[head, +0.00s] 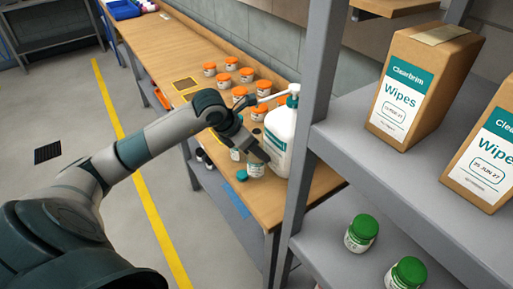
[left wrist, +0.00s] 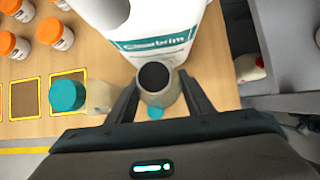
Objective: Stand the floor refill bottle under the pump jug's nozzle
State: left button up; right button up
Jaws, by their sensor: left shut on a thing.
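The white pump jug (head: 281,132) stands on the wooden bench, its nozzle (head: 270,97) pointing left. It also shows in the left wrist view (left wrist: 172,45). My left gripper (head: 256,150) is shut on a small pale bottle (left wrist: 157,94) with a dark round top, just in front of the jug. The bottle looks upright; its label shows below the fingers in the head view (head: 256,170). It appears close below the nozzle's end; I cannot tell exact alignment or whether its base touches the bench. My right gripper is not in view.
A teal-capped bottle (left wrist: 68,96) stands left of the held one. A teal cap shape (head: 241,175) shows near the bench's front edge. Several orange-lidded jars (head: 246,75) stand behind. A grey shelf post (head: 298,165) rises right of the jug, with wipes boxes (head: 417,85) beyond.

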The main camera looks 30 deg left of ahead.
pick_arm(q)
jog(key=shift+f+b, duration=0.3)
jog(key=shift+b, duration=0.1)
jog(key=shift+f, duration=0.1)
jog(key=o, duration=1)
jog(key=shift+o, duration=0.2)
jog(key=b+v, duration=0.3)
jog(key=v, duration=0.9)
jog(key=shift+r, duration=0.45)
